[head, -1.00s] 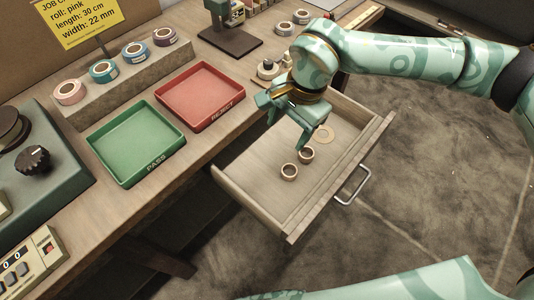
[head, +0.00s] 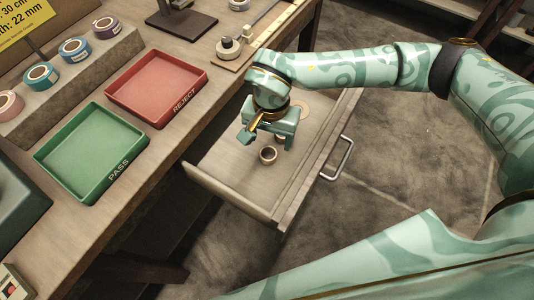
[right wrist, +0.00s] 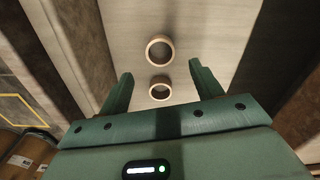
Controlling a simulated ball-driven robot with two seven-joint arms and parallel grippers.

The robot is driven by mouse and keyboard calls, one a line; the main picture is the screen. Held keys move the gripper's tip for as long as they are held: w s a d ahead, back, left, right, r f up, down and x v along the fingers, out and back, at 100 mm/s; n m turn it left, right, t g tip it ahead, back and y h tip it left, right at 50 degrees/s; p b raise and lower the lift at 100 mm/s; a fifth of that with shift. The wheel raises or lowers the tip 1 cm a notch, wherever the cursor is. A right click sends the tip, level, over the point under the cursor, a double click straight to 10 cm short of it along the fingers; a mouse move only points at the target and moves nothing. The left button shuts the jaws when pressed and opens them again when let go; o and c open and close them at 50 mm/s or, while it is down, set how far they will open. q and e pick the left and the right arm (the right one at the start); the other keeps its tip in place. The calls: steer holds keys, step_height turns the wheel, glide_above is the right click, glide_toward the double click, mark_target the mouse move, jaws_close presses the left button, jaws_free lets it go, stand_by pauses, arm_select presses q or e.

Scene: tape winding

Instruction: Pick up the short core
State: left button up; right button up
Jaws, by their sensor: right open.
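Two small tan ring-shaped cores stand in the open drawer. One core (head: 268,160) shows in the head view below my right gripper (head: 267,139); the other is mostly hidden behind the gripper. In the right wrist view, an upper core (right wrist: 148,50) and a lower core (right wrist: 160,98) sit on the drawer floor. The lower one looks smaller; I cannot tell surely which is the short one. My right gripper is open and empty above them, and the lower core appears between its fingers in the right wrist view. My left gripper is not in view.
A green PASS tray (head: 90,155) and red REJECT tray (head: 155,85) lie on the bench. Tape rolls (head: 75,50) stand on a block behind them.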

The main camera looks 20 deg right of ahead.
mark_target(268, 158)
steer(key=f, duration=0.1)
steer(key=f+b, duration=0.1)
steer(key=f, duration=0.1)
steer(key=f+b, duration=0.1)
steer(key=shift+s+a+f, duration=0.2)
steer(key=shift+s+a, duration=0.05)
steer(key=shift+a, duration=0.1)
steer(key=shift+f+b, duration=0.35)
steer(key=shift+f, duration=0.1)
steer(key=c, duration=0.9)
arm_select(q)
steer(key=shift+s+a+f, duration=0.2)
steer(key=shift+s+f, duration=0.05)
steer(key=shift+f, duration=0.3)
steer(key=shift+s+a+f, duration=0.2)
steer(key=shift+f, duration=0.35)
arm_select(e)
steer(key=shift+c, duration=0.7)
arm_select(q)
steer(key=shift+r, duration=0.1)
arm_select(e)
steer(key=shift+r, duration=0.25)
